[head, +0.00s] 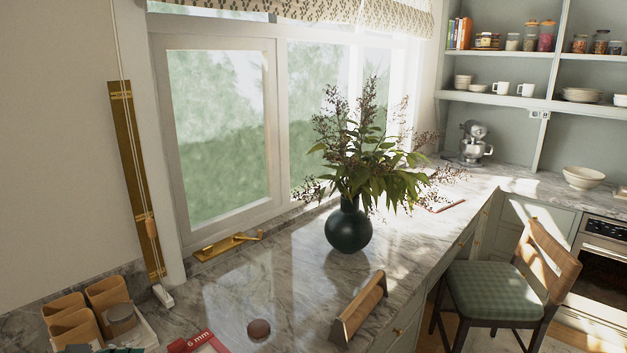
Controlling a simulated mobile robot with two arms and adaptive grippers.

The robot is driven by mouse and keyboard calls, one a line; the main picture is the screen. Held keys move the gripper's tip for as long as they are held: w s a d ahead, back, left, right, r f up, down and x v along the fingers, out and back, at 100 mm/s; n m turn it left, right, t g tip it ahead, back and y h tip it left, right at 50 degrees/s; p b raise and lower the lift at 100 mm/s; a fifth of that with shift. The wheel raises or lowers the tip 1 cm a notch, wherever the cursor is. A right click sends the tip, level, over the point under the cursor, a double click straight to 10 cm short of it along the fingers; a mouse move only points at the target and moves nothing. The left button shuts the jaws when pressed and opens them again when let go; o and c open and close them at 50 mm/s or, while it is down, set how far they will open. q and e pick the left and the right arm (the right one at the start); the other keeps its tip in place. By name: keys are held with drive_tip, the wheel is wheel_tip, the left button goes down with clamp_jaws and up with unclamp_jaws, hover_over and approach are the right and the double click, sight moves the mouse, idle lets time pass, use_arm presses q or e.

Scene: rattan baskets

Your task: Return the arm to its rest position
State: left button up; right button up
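Neither of my arms nor grippers can be made out in the head view, so their pose and what they hold are hidden. Tan baskets (68,308) stand together at the bottom left on the grey marble counter (290,285). A small round grey-brown container (121,319) is beside them. A pale tray (148,335) shows under and beside this group. Small dark shapes at the bottom edge there are cut off and unclear.
A dark vase (348,228) with tall branches stands farther back. A chair (500,287) stands right of the counter.

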use_arm(q)
drive_tip(key=s+d+f+n+g+y, duration=0.1)
drive_tip(key=s+d+f+g+y, duration=0.25)
drive_tip(key=s+d+f, duration=1.1)
drive_tip(key=s+a+n+g+y, duration=0.1)
drive_tip(key=s+n+y, duration=0.4)
drive_tip(key=s, duration=0.5)
wheel_tip(320, 180, down, 40)
drive_tip(key=s+g+b, duration=0.2)
drive_tip(key=s+b, duration=0.1)
drive_tip(key=b, duration=1)
drive_tip(key=s+a+f+b, duration=0.1)
drive_tip(key=s+f+b, duration=0.3)
drive_tip(key=s+f, duration=0.4)
drive_tip(key=s+a+f+b, duration=0.2)
drive_tip(key=s+f+b, duration=0.3)
drive_tip(key=f, duration=1.1)
drive_tip(key=s, duration=0.3)
drive_tip(key=shift+f+g, duration=0.2)
drive_tip(key=shift+g, duration=0.15)
use_arm(e)
wheel_tip(320, 180, down, 22)
drive_tip(key=shift+s+d, duration=0.3)
drive_tip(key=shift+s, duration=0.1)
